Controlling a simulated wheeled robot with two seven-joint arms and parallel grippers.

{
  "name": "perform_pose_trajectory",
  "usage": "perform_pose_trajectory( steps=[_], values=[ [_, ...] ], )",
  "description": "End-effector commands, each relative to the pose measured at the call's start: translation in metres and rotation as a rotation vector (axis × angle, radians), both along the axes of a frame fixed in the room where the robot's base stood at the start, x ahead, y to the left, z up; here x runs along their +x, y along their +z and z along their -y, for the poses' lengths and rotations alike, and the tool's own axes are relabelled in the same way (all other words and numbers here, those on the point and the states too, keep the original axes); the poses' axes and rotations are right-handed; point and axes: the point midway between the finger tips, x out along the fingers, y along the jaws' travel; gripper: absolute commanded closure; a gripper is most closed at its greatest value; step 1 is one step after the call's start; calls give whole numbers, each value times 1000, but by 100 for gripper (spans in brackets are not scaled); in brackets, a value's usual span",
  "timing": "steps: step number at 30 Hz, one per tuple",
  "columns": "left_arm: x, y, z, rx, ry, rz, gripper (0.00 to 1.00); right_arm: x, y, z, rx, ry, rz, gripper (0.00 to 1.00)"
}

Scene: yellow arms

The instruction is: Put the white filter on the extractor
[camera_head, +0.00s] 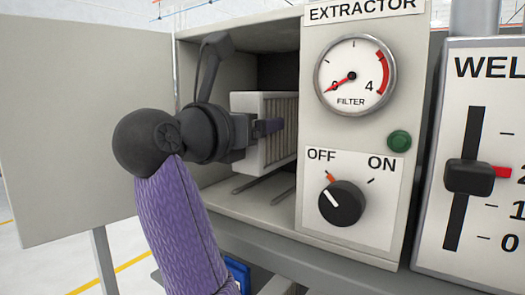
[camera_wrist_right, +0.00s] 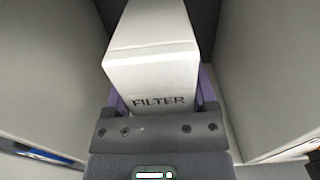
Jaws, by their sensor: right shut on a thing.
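The white filter (camera_head: 280,105) is a box with a pleated side, partly inside the open compartment of the extractor (camera_head: 310,235). It also shows in the right wrist view (camera_wrist_right: 150,50), with the word FILTER on its near face. My right gripper (camera_head: 268,127) is shut on the filter, and its purple fingers lie along two sides of it in the right wrist view (camera_wrist_right: 160,98). Two rails (camera_head: 265,187) lie on the compartment floor below the filter. The head view does not show clearly whether the filter touches them. My left gripper is not in view.
The compartment door (camera_head: 90,125) stands open to the left. The extractor's front panel with a gauge (camera_head: 355,75), a green button (camera_head: 399,141) and an OFF/ON knob (camera_head: 341,203) is close right of my arm. A slider panel (camera_head: 490,150) stands farther right.

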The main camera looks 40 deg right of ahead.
Motion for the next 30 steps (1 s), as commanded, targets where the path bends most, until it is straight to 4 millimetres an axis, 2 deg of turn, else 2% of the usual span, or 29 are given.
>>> perform_pose_trajectory(
  steps=[2,7,18,19,22,30],
  values=[
    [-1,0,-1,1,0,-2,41,2,-6,0,-1,0,-2,95],
    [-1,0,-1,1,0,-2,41,11,-38,-1,-3,10,-3,95],
    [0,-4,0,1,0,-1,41,12,-46,-2,0,17,1,95],
    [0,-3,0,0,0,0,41,12,-46,-2,1,17,0,23],
    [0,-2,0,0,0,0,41,12,-45,-2,1,17,0,1],
    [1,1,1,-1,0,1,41,12,-41,-2,-1,16,1,0]
  ],
)
